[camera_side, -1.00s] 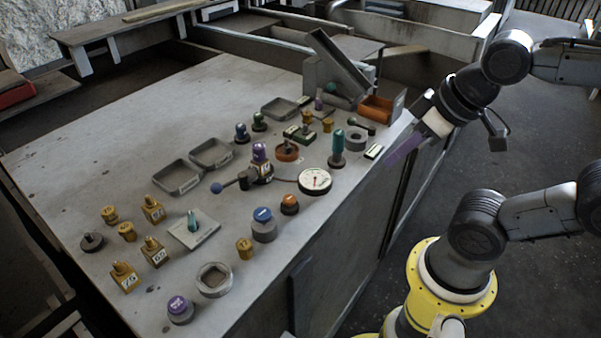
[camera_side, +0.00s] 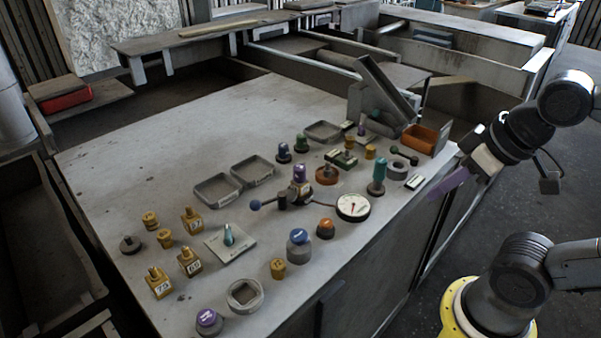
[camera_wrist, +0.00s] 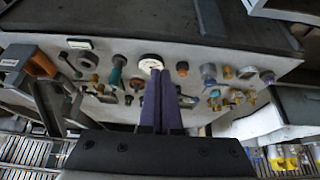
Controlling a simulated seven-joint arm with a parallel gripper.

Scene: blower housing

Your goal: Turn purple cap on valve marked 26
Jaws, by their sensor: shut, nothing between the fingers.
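A purple cap (camera_side: 299,173) tops a dark valve (camera_side: 298,192) near the middle of the table in the side view. A small light label shows on the valve, but its number is too small to read. A second purple cap (camera_side: 207,317) sits on a low grey base at the table's front edge. My gripper (camera_side: 446,192) has purple fingers, shut and empty, beyond the table's right edge and well apart from both caps. In the wrist view the shut fingers (camera_wrist: 158,74) point toward the table, and I cannot pick out the valve behind them.
A white dial gauge (camera_side: 353,206) stands right of the valve; it also shows in the wrist view (camera_wrist: 151,62). A lever with a blue ball (camera_side: 255,204) lies left of it. A teal-topped post (camera_side: 378,174) and an orange bin (camera_side: 424,138) are nearer my gripper. The table's back left is clear.

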